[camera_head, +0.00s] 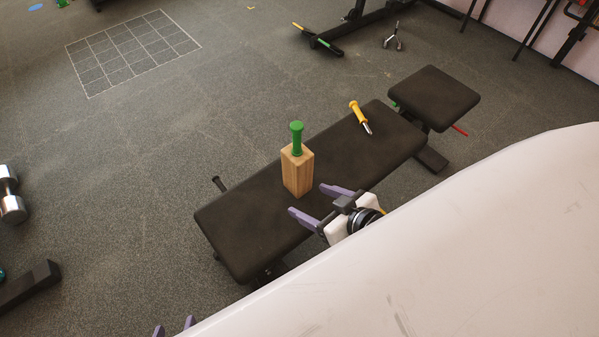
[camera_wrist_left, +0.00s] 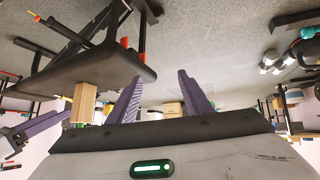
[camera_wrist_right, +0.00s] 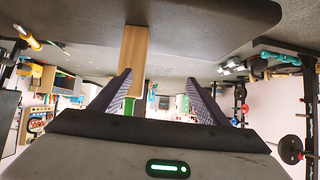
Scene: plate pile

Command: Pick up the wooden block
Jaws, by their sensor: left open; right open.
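The wooden block (camera_head: 297,173) stands upright on the black bench, with a green handle-like object (camera_head: 296,137) upright on its top. My right gripper (camera_head: 308,200) is open and empty just in front of the block. In the right wrist view, which looks upside down, the block (camera_wrist_right: 132,53) lies left of the middle of the jaw gap, partly behind the left finger. My left gripper (camera_head: 174,328) shows only its purple fingertips at the bottom edge; it is open and empty. The left wrist view shows the block (camera_wrist_left: 84,102) to the left of these fingers.
The padded bench (camera_head: 245,227) runs diagonally, with a separate seat pad (camera_head: 434,97) at its far end. A yellow-handled screwdriver (camera_head: 358,113) lies on it beyond the block. A dumbbell (camera_head: 10,195) is on the floor at left. The bench's near-left end is clear.

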